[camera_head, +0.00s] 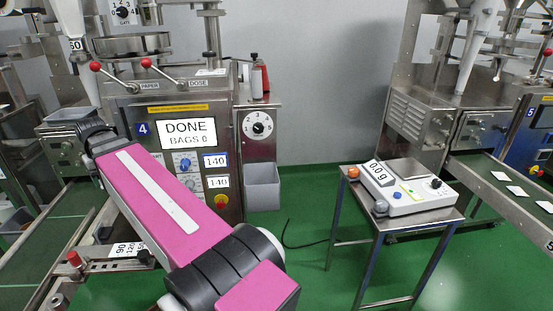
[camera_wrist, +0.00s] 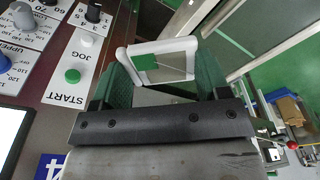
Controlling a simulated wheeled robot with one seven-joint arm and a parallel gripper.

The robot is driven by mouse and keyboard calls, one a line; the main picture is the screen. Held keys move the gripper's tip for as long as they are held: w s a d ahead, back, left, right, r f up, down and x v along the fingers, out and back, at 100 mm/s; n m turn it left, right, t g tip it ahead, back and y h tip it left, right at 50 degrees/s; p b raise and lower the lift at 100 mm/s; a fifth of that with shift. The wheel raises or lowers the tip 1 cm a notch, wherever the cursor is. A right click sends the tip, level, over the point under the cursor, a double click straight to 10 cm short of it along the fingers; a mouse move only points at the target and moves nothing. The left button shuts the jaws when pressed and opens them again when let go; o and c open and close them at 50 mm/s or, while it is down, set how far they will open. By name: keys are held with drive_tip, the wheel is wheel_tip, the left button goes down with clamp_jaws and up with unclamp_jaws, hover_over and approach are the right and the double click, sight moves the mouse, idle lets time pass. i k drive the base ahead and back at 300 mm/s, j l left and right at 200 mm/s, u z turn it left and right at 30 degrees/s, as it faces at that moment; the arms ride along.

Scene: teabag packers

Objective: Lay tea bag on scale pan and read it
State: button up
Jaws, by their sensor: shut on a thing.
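In the wrist view my gripper (camera_wrist: 163,72) is shut on a tea bag (camera_wrist: 178,64), which has pale white borders, a see-through middle and a green tag. The bag sticks out beyond the green fingers, beside the machine's control panel. In the head view my pink arm reaches to machine 4, and its gripper and the bag are hidden. The white scale (camera_head: 421,199) stands at the right, away from my arm. Its metal scale pan (camera_head: 409,169) is empty, and its tilted display (camera_head: 377,173) seems to read 0.0 g.
The scale stands on a small metal table (camera_head: 373,216), with an orange knob and a grey knob near its left edge. Machine 4's screen (camera_head: 187,133) reads DONE, BAGS 0. A conveyor (camera_head: 490,193) with white bags runs at the far right. Green floor is open between machine and table.

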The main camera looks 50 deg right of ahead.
sight(410, 167)
drive_tip(key=k+z, duration=0.2)
drive_tip(key=z, duration=0.2)
drive_tip(key=k+z, duration=0.15)
drive_tip(key=z, duration=0.3)
drive_tip(key=k+l+z, duration=0.15)
drive_tip(key=z, duration=0.25)
drive_tip(key=k+l+z, duration=0.15)
drive_tip(key=z, duration=0.25)
drive_tip(key=l+z, duration=0.2)
drive_tip(key=z, duration=0.2)
drive_tip(key=l+z, duration=0.25)
drive_tip(key=z, duration=0.15)
drive_tip(key=l+z, duration=0.2)
drive_tip(key=z, duration=0.25)
